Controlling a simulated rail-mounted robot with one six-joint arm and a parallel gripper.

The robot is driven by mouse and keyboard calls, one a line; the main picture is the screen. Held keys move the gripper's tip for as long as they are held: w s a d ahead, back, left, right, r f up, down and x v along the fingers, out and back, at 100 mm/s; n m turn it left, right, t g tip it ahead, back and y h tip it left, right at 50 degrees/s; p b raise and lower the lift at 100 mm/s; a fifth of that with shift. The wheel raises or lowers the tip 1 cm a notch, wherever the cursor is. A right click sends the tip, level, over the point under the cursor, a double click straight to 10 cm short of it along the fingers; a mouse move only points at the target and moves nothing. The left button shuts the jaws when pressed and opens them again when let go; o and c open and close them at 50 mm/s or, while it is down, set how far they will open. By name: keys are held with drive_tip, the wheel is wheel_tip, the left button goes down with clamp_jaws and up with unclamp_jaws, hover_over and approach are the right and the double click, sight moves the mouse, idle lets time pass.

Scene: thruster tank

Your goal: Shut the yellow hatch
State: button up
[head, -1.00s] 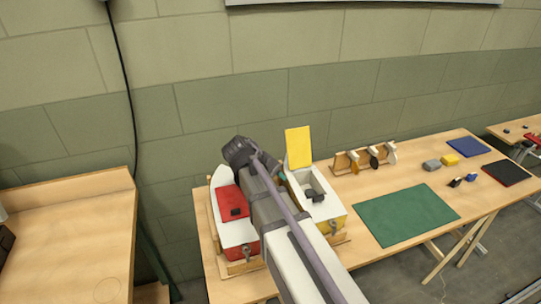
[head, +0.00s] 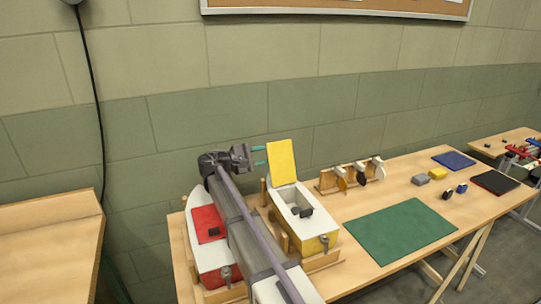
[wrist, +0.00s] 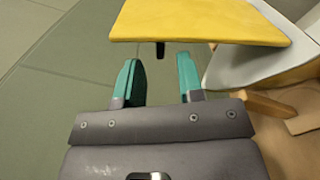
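The yellow hatch (head: 282,163) stands upright, open, at the far end of the white and yellow boat (head: 325,220). The boat's compartment (head: 298,206) is uncovered, with dark parts inside. My gripper (head: 260,155) is just left of the hatch's upper part, with its teal fingers pointing right towards it. In the wrist view my gripper (wrist: 160,80) has its two fingers apart with nothing between them. The yellow hatch (wrist: 200,22) lies ahead of the fingertips there, with a small dark tab below its edge. I cannot tell whether the fingertips touch it.
A red and white boat (head: 207,255) with a shut red hatch (head: 208,224) lies to the left, partly behind my arm. A wooden rack (head: 330,181) with several hanging parts stands right of the hatch. A green mat (head: 400,231) lies at the right. The wall is close behind.

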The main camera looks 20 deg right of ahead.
sight(270, 153)
drive_tip(key=d, duration=0.3)
drive_tip(key=shift+d, duration=0.3)
drive_tip(key=shift+c, duration=0.3)
clamp_jaws()
